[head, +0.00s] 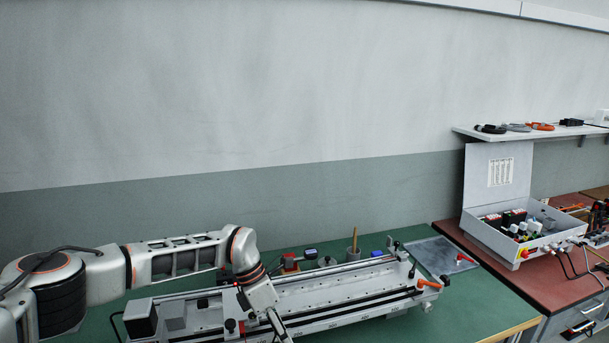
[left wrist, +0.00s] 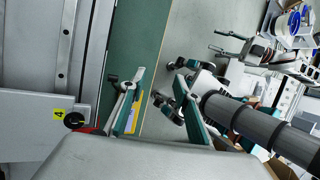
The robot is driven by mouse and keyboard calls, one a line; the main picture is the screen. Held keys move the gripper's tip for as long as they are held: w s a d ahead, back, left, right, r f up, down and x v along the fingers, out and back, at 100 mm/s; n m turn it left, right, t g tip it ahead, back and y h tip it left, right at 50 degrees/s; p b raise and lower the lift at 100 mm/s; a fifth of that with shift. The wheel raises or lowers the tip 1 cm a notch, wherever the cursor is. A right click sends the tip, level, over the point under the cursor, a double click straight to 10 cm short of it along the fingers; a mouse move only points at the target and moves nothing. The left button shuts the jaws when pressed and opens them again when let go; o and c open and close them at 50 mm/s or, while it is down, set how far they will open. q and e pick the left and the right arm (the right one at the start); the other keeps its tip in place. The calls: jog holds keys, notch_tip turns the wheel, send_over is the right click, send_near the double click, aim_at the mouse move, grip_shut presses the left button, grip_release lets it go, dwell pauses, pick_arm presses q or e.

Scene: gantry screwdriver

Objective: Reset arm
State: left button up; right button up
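My left arm (head: 180,258) reaches in from the left over the gantry screwdriver rig (head: 330,290), a long light-metal frame with rails on a green table. My left gripper (head: 278,324) points down at the rig's front side; its tips are cut off by the bottom edge. In the left wrist view its two green-padded fingers (left wrist: 159,74) are apart with nothing between them. The rig's metal plate (left wrist: 40,45) lies beside them.
The green table (head: 490,297) also holds a grey tray (head: 440,256) and a cup with a wooden handle (head: 353,250). An orange-handled lever (head: 429,284) sits at the rig's right end. An open control box (head: 525,238) stands on the red-brown bench at right. A shelf (head: 540,136) hangs above.

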pick_arm(q)
jog(key=s+d+n+g+h, duration=0.15)
jog(key=s+d+h, duration=0.25)
jog(key=s+d, duration=0.4)
jog(key=s+d+n+g+h, duration=0.15)
jog(key=s+d+h, duration=0.3)
jog(key=d, duration=0.55)
jog(key=s+d+r+n+t+h, duration=0.2)
jog(key=d+r+n+t+h, duration=0.35)
jog(key=n, duration=0.35)
jog(key=w+a+f+n+t+y, duration=0.2)
jog(key=a+f+n+t+y, duration=0.4)
jog(key=a+n, duration=0.55)
jog(key=w+a+f+n+t+y, duration=0.2)
jog(key=a+f+n+t+y, duration=0.3)
jog(key=a+n+t, duration=0.65)
jog(key=s+a+f+n+g+y, duration=0.5)
jog(key=s+a+f+n, duration=0.5)
jog(key=s+a+f, duration=0.5)
jog(key=a+f+g, duration=0.1)
jog(key=a+g, duration=0.1)
jog(key=a, duration=0.1)
jog(key=shift+s+a+y, duration=0.15)
jog(key=shift+s+y, duration=0.2)
jog(key=shift+y, duration=0.05)
pick_arm(e)
jog(key=shift+s+f, duration=0.1)
jog(key=shift+s, duration=0.55)
